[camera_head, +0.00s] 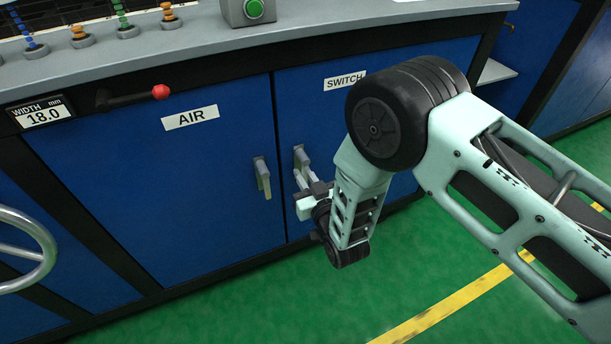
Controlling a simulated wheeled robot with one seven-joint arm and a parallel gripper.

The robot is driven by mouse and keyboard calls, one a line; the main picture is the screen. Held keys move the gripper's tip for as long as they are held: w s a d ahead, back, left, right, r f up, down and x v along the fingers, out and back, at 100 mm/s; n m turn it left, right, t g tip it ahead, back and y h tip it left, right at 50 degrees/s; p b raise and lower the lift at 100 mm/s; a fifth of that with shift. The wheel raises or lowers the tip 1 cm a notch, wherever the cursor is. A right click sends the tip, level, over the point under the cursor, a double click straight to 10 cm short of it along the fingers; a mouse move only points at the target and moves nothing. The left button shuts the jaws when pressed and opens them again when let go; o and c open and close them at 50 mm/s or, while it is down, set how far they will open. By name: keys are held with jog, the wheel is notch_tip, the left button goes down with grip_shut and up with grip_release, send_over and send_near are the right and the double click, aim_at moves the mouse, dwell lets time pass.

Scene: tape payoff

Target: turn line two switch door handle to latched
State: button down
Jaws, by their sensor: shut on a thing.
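The blue switch door (311,99) carries a white label (345,80) reading SWITCH. Its grey handle (299,156) is at the door's left edge, and its upper part shows above my gripper. My gripper (301,176) is at this handle, with its fingers shut on it. The lower part of the handle is hidden by the fingers, so its exact angle is hard to tell. My arm covers much of the right side of the door.
The AIR door (190,200) is to the left, with its grey handle (262,177) close beside my gripper. A red-knobbed lever (160,92) juts out above it. A handwheel (25,250) stands at far left. The green floor (290,315) in front is clear.

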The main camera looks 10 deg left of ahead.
jog(key=c, duration=1.4)
grip_release()
jog(key=p+v, duration=0.3)
jog(key=v, duration=1.4)
jog(key=shift+s, duration=0.2)
jog(key=shift+d, duration=0.15)
